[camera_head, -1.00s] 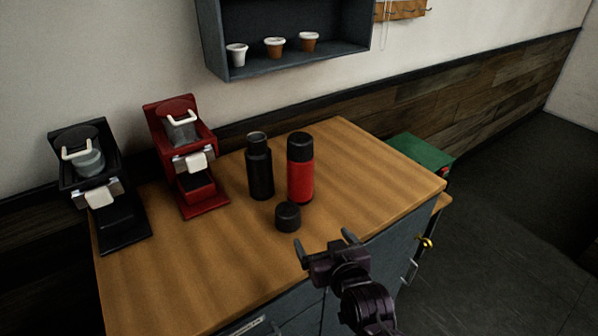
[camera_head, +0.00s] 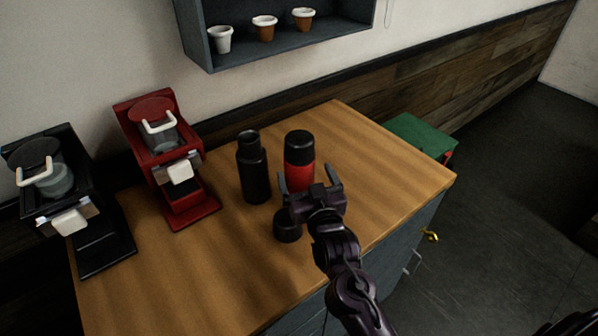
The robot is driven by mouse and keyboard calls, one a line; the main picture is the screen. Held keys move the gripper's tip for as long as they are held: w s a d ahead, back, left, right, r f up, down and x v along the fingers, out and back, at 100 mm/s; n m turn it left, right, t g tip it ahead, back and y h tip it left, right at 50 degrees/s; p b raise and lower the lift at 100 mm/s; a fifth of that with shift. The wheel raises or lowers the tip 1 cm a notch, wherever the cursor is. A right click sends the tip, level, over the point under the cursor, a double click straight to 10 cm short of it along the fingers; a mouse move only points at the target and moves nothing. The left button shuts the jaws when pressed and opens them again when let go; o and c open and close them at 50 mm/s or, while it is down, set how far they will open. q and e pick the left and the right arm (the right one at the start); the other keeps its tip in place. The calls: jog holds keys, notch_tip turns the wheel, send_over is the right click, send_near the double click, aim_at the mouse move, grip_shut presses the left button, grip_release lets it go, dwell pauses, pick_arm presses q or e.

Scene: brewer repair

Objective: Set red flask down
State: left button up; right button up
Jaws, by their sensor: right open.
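The red flask (camera_head: 300,172) with its black top stands upright on the wooden counter (camera_head: 375,180). My right gripper (camera_head: 308,182) is open and appears in front of the flask, covering its lower part. I cannot tell whether the fingers touch it or reach around it. A black flask (camera_head: 253,172) without its lid stands upright just left of the red one. A loose black lid (camera_head: 287,226) sits on the counter in front of them, partly covered by my right gripper. My left gripper is not in view.
A red brewer (camera_head: 168,165) and a black brewer (camera_head: 70,205) stand at the left. A wall shelf (camera_head: 275,50) holds three cups. A green-topped box (camera_head: 420,133) is beyond the counter's right edge. The counter right of the flasks is clear.

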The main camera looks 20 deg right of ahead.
jog(key=w, duration=0.1)
jog(key=w+p, duration=0.1)
jog(key=shift+w+a+f, duration=0.1)
jog(key=shift+w+f, duration=0.15)
jog(key=shift+w, duration=0.1)
jog(key=shift+w+f, duration=0.15)
jog(key=shift+w, duration=0.95)
jog(key=c, duration=0.9)
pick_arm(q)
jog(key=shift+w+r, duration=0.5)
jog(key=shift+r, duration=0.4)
pick_arm(e)
jog(key=c, duration=0.5)
